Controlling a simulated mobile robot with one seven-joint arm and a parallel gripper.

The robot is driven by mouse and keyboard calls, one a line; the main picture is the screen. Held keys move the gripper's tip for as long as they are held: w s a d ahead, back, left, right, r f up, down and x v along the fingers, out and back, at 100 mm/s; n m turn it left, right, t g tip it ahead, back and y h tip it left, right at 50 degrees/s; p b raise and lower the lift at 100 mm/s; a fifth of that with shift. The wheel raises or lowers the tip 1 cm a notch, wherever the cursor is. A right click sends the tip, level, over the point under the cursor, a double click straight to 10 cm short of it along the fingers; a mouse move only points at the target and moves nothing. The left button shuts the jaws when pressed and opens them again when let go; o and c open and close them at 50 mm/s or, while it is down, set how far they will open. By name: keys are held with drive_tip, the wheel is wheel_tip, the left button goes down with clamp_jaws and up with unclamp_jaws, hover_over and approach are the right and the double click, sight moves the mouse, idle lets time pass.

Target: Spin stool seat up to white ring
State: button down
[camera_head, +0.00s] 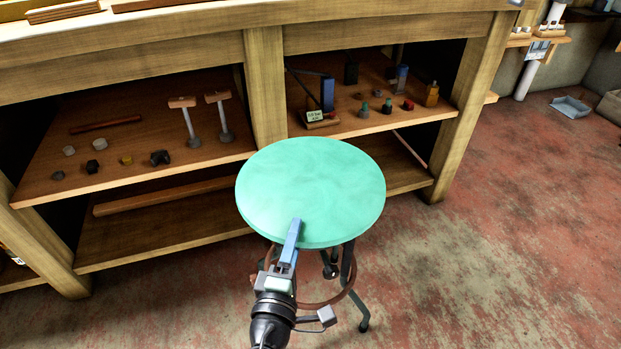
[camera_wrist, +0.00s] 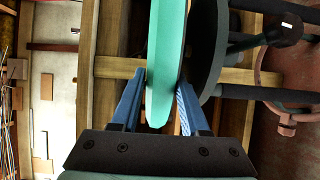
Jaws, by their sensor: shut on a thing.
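The stool has a round teal seat (camera_head: 311,190) in front of the wooden shelving. Its dark legs and a reddish-brown foot ring (camera_head: 335,297) show below the seat. My gripper (camera_head: 294,225) is at the seat's near edge. In the wrist view my gripper (camera_wrist: 160,95) has its blue fingers on either side of the seat rim (camera_wrist: 164,75), shut on it. A dark round plate (camera_wrist: 208,50) lies beneath the seat, beside one finger. The screw under the seat is hidden, and I cannot make out a white ring in either view.
A wooden workbench with shelves (camera_head: 262,95) stands close behind the stool. The red, worn floor (camera_head: 480,240) is clear to the right. A grey tray (camera_head: 571,106) lies far right.

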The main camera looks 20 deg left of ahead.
sight(351, 237)
drive_tip(key=shift+w+d+r+n+y+p, duration=0.1)
drive_tip(key=shift+d+r+n+y+p, duration=0.05)
drive_tip(key=shift+d+n+y+p, duration=0.4)
drive_tip(key=shift+w+d+r+n+y+p, duration=0.1)
drive_tip(key=shift+d+n+y+p, duration=0.15)
drive_tip(key=shift+d+y+p, duration=0.35)
drive_tip(key=shift+w+d+f+n+g+y+p, duration=0.15)
drive_tip(key=shift+d+n+g+y+p, duration=0.3)
drive_tip(key=shift+d+y, duration=0.35)
drive_tip(key=shift+w+d+r+n+g+y+p, duration=0.15)
drive_tip(key=shift+d+n+y+p, duration=0.15)
drive_tip(key=shift+y+p, duration=0.1)
drive_tip(key=shift+w+d+r+n+g+y+p, duration=0.1)
drive_tip(key=shift+w+d+n+y+p, duration=0.05)
drive_tip(key=shift+d+y+p, duration=0.2)
drive_tip(key=shift+w+d+f+n+g+y+p, duration=0.1)
drive_tip(key=shift+w+d+n+g+y+p, duration=0.15)
drive_tip(key=shift+d+n+y, duration=0.2)
drive_tip(key=shift+w+d+f+n+g+y+p, duration=0.15)
drive_tip(key=shift+d+n+g+y+p, duration=0.15)
drive_tip(key=shift+y, duration=0.25)
drive_tip(key=shift+w+d+r+n+g+y, duration=0.15)
drive_tip(key=shift+w+d+n+g+y, duration=0.35)
drive_tip(key=shift+d+n+y, duration=0.25)
drive_tip(key=shift+w+d+f+y+b, duration=0.2)
drive_tip(key=shift+w+d+y+b, duration=0.05)
drive_tip(key=shift+b, duration=0.4)
drive_tip(key=shift+w+d+r+n+g+y, duration=0.1)
drive_tip(key=shift+d+n+g+y, duration=0.1)
drive_tip(key=shift+n+g+y, duration=0.35)
